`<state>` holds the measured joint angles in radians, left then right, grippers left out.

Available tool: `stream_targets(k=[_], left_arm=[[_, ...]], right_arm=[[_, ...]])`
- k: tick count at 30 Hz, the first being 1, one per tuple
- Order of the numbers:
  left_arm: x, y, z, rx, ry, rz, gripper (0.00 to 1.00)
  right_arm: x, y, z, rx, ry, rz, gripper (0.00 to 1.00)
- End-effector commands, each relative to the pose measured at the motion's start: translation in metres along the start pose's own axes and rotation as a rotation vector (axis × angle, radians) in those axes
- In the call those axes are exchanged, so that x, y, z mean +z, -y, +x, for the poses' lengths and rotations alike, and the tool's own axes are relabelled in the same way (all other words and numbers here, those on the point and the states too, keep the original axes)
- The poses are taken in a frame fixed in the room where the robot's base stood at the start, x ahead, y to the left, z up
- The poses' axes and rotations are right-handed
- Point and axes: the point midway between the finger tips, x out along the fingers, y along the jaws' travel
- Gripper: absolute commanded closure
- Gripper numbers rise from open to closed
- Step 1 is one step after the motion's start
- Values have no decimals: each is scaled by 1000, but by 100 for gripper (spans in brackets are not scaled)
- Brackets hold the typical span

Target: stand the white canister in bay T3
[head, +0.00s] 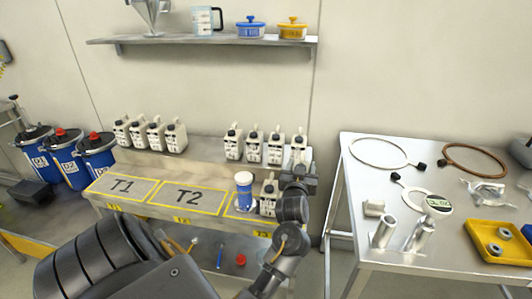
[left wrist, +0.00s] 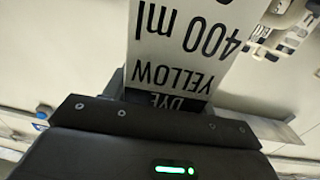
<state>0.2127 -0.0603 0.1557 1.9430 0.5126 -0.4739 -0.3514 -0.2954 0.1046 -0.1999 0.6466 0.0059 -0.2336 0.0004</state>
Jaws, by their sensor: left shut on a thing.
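My left gripper (head: 285,183) is shut on a white canister (head: 268,194) with a dark cap, at the right part of bay T3 (head: 233,212). The canister looks upright; whether its base touches the bay is hidden. In the left wrist view its white label (left wrist: 182,35) reads upside down, "DYE YELLOW 400 ml". A blue jar with a white lid (head: 243,190) stands close to its left, at the left part of T3. My wrist covers the right side of the bay. My right gripper is not in view.
Bays T1 (head: 122,188) and T2 (head: 188,198) are empty. Rows of similar white canisters (head: 155,135) stand on the raised ledge behind, the right row (head: 253,147) near my gripper. A steel table (head: 400,255) with loose parts stands at right. Blue drums (head: 62,158) stand at left.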

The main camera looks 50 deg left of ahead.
Motion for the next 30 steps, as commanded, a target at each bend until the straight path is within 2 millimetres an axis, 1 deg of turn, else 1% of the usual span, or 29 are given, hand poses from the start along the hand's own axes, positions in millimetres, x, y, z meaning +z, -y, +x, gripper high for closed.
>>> stream_targets(k=[1, 3, 6, 8, 10, 15, 18, 21, 26, 30], left_arm=[[8, 5, 7, -21, -2, -2, 98], [13, 10, 13, -42, -2, -2, 98], [16, 14, 16, -56, -4, -1, 98], [17, 15, 17, -57, -3, 0, 98], [24, 15, 16, -57, -1, 1, 98], [55, 15, 16, -56, 0, 3, 98], [69, 15, 16, -56, -1, 1, 98], [76, 15, 16, -57, -4, 0, 98], [80, 15, 16, -56, -4, 0, 98], [99, 15, 16, -55, -2, 1, 98]], right_arm=[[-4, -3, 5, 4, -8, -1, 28], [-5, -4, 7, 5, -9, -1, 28], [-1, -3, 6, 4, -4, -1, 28], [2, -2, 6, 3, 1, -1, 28], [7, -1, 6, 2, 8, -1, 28], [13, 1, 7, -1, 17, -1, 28], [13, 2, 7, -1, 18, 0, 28], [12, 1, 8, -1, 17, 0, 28], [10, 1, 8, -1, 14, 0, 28], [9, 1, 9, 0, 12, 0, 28]])
